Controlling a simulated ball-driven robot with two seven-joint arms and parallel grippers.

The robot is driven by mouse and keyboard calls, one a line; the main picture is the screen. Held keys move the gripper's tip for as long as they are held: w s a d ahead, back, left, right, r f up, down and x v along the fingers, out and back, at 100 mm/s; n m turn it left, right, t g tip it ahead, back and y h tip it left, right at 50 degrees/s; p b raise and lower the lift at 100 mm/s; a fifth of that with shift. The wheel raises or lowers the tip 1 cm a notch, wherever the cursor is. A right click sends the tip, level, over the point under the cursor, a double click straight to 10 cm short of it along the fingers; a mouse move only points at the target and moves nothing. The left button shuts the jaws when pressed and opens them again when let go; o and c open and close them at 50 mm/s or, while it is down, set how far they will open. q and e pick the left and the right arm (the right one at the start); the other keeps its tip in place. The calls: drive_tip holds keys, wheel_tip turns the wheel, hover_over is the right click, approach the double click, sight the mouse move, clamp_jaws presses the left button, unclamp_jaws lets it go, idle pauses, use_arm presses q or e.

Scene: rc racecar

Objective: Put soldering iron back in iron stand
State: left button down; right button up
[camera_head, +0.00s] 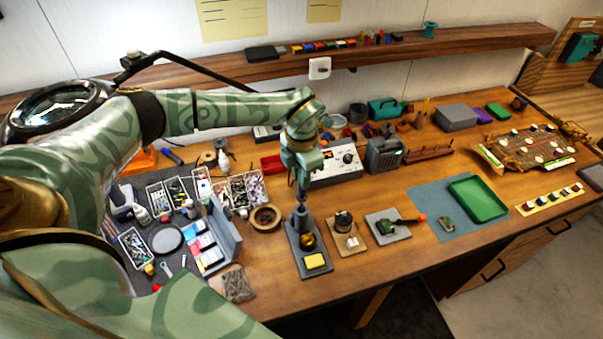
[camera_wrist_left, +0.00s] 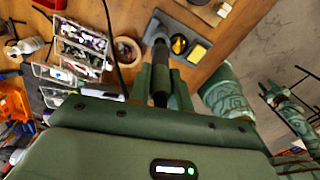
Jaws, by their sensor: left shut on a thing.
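My left gripper (camera_head: 302,172) points down above the iron stand (camera_head: 316,262), shut on the dark soldering iron (camera_head: 301,193). In the left wrist view the iron (camera_wrist_left: 160,80) is between the fingers of my left gripper (camera_wrist_left: 161,88), its far end toward the stand (camera_wrist_left: 197,53). The iron is about upright, and its lower end meets or overlaps the stand's holder at the back; I cannot tell how deep it sits. The stand is a grey base with a brass-coloured ball and a yellow sponge. My right gripper (camera_wrist_left: 268,91) shows small at the right of the left wrist view, its opening unclear.
A solder spool (camera_head: 265,218) stands left of the stand, and a small wooden-based holder (camera_head: 346,240) is right of it. The control station (camera_head: 338,163) is behind. Parts bins (camera_head: 180,192) crowd the left. Bare table lies at the front right.

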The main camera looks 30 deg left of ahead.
use_arm(q)
drive_tip(key=shift+f+b, duration=1.55)
drive_tip(key=shift+f, duration=0.95)
drive_tip(key=c, duration=0.8)
unclamp_jaws()
drive_tip(key=shift+r, duration=0.1)
wheel_tip(320, 180, up, 9)
drive_tip(key=p, duration=0.8)
